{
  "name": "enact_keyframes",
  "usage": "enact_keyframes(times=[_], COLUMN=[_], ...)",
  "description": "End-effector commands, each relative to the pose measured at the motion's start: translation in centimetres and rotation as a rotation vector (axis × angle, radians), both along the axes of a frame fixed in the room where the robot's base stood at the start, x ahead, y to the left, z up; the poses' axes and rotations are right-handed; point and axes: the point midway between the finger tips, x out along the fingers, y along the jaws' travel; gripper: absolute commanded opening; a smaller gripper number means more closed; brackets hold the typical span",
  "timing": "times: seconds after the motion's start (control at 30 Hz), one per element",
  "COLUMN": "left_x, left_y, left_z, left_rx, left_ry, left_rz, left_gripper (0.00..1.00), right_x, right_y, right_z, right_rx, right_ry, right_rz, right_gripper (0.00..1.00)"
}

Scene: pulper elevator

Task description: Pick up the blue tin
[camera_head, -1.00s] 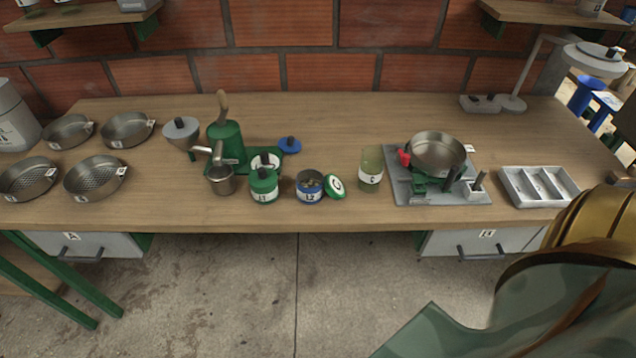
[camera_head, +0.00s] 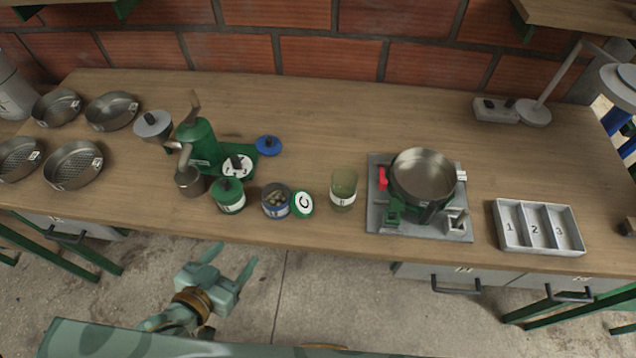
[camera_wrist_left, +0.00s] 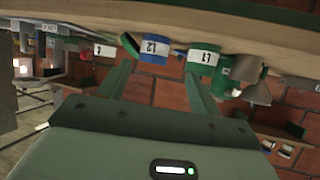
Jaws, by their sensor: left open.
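The blue tin (camera_head: 276,204), with a white L2 label, stands upright and open near the table's front edge, with small brownish-green pieces inside. A green lid (camera_head: 301,204) marked C leans at its right side. In the left wrist view the blue tin (camera_wrist_left: 155,48) appears upside down beyond the finger gap. My left gripper (camera_head: 230,260) is open and empty, in front of the table edge, apart from the tin. Its spread fingers also show in the left wrist view (camera_wrist_left: 157,72). My right gripper is not in view.
A greenish glass jar (camera_head: 343,188) stands to the right. Behind are a green grinder (camera_head: 198,145) and a blue lid (camera_head: 268,145). A burner with a pan (camera_head: 423,175) and a tray (camera_head: 539,228) stand further right.

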Motion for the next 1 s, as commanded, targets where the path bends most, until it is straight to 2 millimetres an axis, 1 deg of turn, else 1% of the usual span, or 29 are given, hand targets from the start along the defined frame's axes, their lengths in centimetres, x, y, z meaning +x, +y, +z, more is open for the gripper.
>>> enact_keyframes(times=[0.03,0.1,0.17,0.3,0.4,0.5,0.77,0.9,1.0], left_x=[0.4,1.1,1.9,5.0,7.2,8.8,11.0,13.0,14.1], left_y=[-0.2,-0.5,-0.8,-1.7,-2.4,-3.0,-3.7,-4.4,-4.8], left_z=[0.7,1.0,0.4,-1.0,-2.0,-2.7,-3.6,-4.9,-5.3], left_rx=[-0.012,-0.024,-0.031,-0.031,-0.031,-0.03,-0.03,-0.029,-0.029], left_ry=[-0.016,-0.027,-0.024,-0.024,-0.023,-0.022,-0.022,-0.021,-0.02], left_rz=[0.0,0.002,0.006,0.006,0.007,0.006,0.006,0.006,0.006], left_gripper=[0.64,0.64,0.64,0.64,0.64,0.64,0.64,0.64,0.64], right_x=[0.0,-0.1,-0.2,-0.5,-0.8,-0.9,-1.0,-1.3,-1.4], right_y=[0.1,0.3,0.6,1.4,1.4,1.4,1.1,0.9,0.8], right_z=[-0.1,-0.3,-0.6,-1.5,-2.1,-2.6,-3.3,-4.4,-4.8], right_rx=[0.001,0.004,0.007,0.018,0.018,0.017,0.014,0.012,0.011], right_ry=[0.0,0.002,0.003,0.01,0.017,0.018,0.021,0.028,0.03], right_rz=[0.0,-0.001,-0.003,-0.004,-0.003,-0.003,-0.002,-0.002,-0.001], right_gripper=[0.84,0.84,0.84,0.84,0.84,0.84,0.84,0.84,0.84])
